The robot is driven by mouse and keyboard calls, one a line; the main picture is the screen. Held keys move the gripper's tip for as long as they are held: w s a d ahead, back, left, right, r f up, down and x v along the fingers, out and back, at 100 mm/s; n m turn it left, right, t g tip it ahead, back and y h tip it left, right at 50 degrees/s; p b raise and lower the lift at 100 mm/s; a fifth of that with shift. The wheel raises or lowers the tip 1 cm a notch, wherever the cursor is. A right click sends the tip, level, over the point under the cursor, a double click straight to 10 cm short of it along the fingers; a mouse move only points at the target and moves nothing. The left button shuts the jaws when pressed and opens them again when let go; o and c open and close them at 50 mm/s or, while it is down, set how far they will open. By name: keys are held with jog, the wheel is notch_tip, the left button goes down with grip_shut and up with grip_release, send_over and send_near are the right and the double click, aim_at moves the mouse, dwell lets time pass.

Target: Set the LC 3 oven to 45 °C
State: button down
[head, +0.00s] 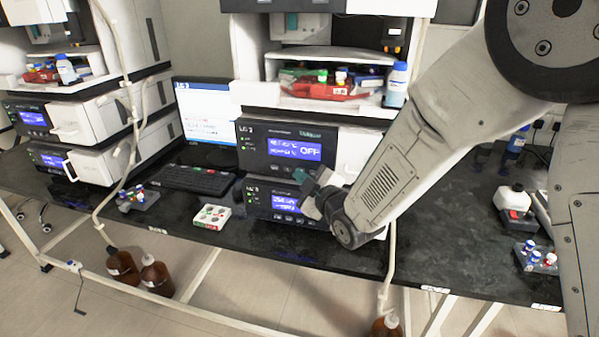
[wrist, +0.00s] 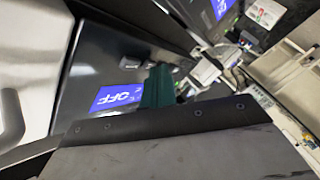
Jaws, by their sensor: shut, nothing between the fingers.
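In the head view, the upper module of the LC 3 stack (head: 262,135) is a dark unit with a blue display (head: 294,149) reading OFF. The lower module (head: 252,199) also has a blue display, partly hidden by my gripper and too blurred to read. My gripper (head: 301,177) is shut and empty, close to the front panels near the border between the two modules. In the wrist view, the tilted OFF display (wrist: 117,98) lies left of my green gripper fingers (wrist: 158,84). Dark buttons (wrist: 132,62) show just above the fingertips. I cannot tell whether the fingers touch a button.
A monitor (head: 205,112) and keyboard (head: 190,180) stand left of the stack. A white box (head: 212,216) and a vial rack (head: 137,199) lie on the black bench. Another instrument stack (head: 75,150) is farther left. The bench to the right (head: 455,215) has free room.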

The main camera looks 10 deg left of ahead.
jog(key=shift+s, duration=0.85)
jog(key=shift+w, duration=0.1)
jog(key=shift+w, duration=0.35)
jog(key=shift+w, duration=0.3)
dwell(1.2)
jog(key=shift+s, duration=0.75)
jog(key=shift+s, duration=0.1)
jog(key=s, duration=0.4)
jog(key=shift+s+a, duration=0.1)
jog(key=shift+s, duration=0.3)
